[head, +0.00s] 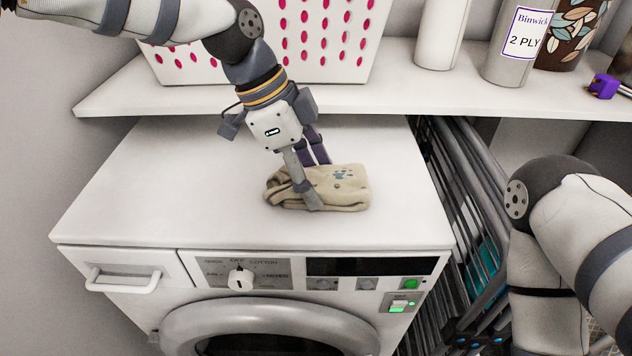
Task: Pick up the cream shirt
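The cream shirt (343,189) lies folded in a small bundle on top of the white dryer (150,190), with a small blue print on its upper face. My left gripper (312,187) reaches down onto it from above. One grey finger lies against the shirt's near side, and darker finger parts stand behind it at the far side. The fingers are apart around the shirt; whether they press on it I cannot tell. My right arm shows at the right edge, but its gripper is out of view.
A white shelf (430,93) runs behind the dryer, holding a white basket with pink holes (340,40), paper rolls (508,50), a patterned container (572,35) and a purple object (604,86). Folded metal racks (465,215) stand right of the dryer. The dryer top's left side is clear.

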